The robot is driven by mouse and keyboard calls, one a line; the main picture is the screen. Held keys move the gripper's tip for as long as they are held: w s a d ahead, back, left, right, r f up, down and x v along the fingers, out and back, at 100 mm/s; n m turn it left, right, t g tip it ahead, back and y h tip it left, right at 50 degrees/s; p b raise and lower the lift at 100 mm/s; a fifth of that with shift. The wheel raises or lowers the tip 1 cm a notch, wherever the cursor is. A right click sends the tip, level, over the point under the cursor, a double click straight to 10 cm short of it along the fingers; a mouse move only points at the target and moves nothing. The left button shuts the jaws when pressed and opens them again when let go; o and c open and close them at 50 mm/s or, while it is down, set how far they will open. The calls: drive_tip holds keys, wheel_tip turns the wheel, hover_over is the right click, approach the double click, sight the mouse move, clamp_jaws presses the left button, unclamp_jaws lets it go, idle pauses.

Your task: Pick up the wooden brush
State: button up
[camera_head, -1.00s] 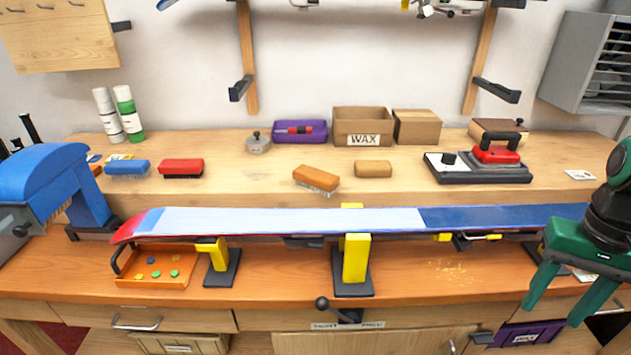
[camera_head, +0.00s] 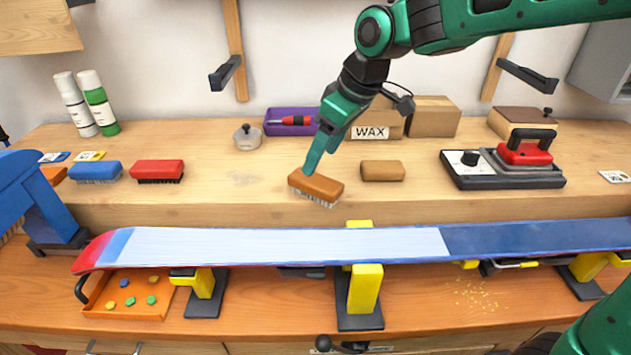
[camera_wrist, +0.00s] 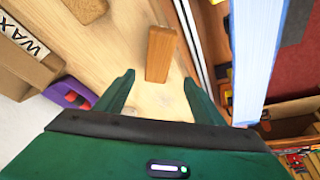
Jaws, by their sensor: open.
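The wooden brush (camera_head: 316,187) has an orange-brown wooden back and pale bristles facing down. It rests on the raised shelf of the bench, behind the ski. My gripper (camera_head: 314,165) is over the brush, and from the head view one finger hides part of its back edge. In the wrist view the brush (camera_wrist: 160,54) lies ahead of the two green fingers, roughly between their lines. My gripper (camera_wrist: 157,97) is open there with nothing between the fingertips. Whether a finger touches the brush I cannot tell.
A plain brown block (camera_head: 382,171) lies just right of the brush. The ski (camera_head: 290,245) runs along the front. Red (camera_head: 157,171) and blue (camera_head: 96,172) brushes lie left. The WAX box (camera_head: 378,128) and purple tray (camera_head: 291,121) stand behind. A waxing iron (camera_head: 525,150) sits right.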

sight(316, 179)
drive_tip(key=f, duration=0.2)
drive_tip(key=w+f, duration=0.1)
drive_tip(key=shift+a+f, duration=0.1)
drive_tip(key=shift+f, duration=0.25)
drive_tip(key=shift+x, duration=2.65)
drive_tip(key=shift+s+f, duration=0.2)
drive_tip(key=shift+f, duration=0.05)
drive_tip(key=c, duration=1.3)
